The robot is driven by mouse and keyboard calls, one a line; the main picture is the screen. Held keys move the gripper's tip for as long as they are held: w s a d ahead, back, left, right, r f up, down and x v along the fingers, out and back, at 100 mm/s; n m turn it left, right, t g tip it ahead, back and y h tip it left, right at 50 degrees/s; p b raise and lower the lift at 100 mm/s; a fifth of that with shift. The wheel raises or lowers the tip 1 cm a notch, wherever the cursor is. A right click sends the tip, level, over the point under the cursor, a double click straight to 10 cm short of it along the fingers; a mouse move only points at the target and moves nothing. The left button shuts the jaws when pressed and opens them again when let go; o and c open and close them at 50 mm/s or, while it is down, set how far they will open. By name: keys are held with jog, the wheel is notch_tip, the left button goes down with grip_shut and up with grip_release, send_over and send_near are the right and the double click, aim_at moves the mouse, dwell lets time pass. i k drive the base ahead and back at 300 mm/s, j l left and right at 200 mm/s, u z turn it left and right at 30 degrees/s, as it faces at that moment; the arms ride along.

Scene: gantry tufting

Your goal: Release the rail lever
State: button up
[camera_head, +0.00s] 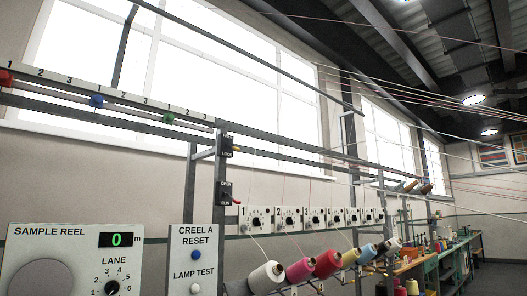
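A long numbered rail (140,100) runs across the upper left, with a red knob (6,78), a blue knob (96,101) and a green knob (168,118) along it. Which one is the rail lever is not marked legibly. My gripper is not in view.
A SAMPLE REEL panel (75,240) reading 0 and a CREEL A RESET panel (195,240) stand at front left. Several numbered dial boxes (290,219) sit above a row of yarn cones (300,270). Threads cross the upper right. Benches (453,262) line the far right.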

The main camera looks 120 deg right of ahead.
aim_at(235, 149)
jog(key=z, duration=3.85)
